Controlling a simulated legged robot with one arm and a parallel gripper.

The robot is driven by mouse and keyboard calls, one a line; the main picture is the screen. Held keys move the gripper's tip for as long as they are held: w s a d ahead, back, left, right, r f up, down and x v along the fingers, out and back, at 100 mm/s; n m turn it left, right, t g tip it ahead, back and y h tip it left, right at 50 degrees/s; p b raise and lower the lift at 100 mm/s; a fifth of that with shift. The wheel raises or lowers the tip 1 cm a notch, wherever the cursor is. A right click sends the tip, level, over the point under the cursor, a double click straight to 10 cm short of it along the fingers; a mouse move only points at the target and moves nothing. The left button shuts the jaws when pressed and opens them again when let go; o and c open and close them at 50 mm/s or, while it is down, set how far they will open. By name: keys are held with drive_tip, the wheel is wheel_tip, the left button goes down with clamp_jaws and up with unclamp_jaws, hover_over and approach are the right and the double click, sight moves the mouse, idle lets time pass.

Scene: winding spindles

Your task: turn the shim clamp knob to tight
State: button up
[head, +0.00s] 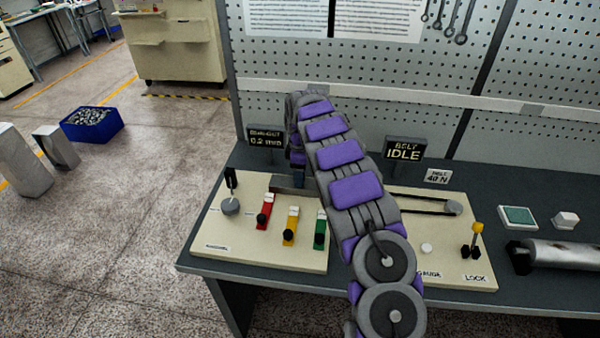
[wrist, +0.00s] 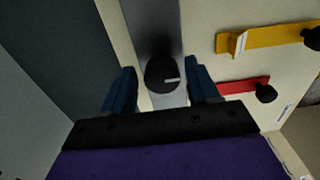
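A round black knob (wrist: 162,76) with a white pointer mark sits on a grey strip in the wrist view; the mark points right. I take it for the shim clamp knob, though no label on it shows. My gripper (wrist: 163,82) is open, with one blue finger on each side of the knob and a small gap at both sides. I cannot tell whether the fingers are level with the knob or above it. In the head view my gripper (head: 298,180) is mostly behind my arm, near a grey bar (head: 283,187), and the knob is hidden there.
A cream panel (head: 215,236) carries a grey dial (head: 230,206) and red (head: 264,212), yellow (head: 290,226) and green (head: 320,230) levers close by. A pegboard (head: 400,65) stands behind.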

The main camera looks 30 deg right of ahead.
drive_tip(key=c, duration=0.9)
drive_tip(key=shift+r+m+p, duration=0.15)
drive_tip(key=shift+m+p, duration=0.15)
drive_tip(key=shift+p, duration=0.1)
drive_tip(key=shift+a, duration=0.1)
drive_tip(key=m+p, duration=0.2)
drive_tip(key=shift+r+m+p, duration=0.1)
drive_tip(key=shift+m+p, duration=0.2)
drive_tip(key=shift+p, duration=0.1)
drive_tip(key=m+p, duration=0.3)
drive_tip(key=m, duration=0.2)
drive_tip(key=shift+a+m+p, duration=0.1)
drive_tip(key=shift+m+p, duration=0.2)
drive_tip(key=shift+p, duration=0.1)
drive_tip(key=m+p, duration=0.2)
drive_tip(key=m, duration=0.2)
drive_tip(key=shift+m, duration=0.3)
drive_tip(key=shift+a+m+p, duration=0.1)
drive_tip(key=shift+m+p, duration=0.85)
drive_tip(key=shift+m, duration=1.25)
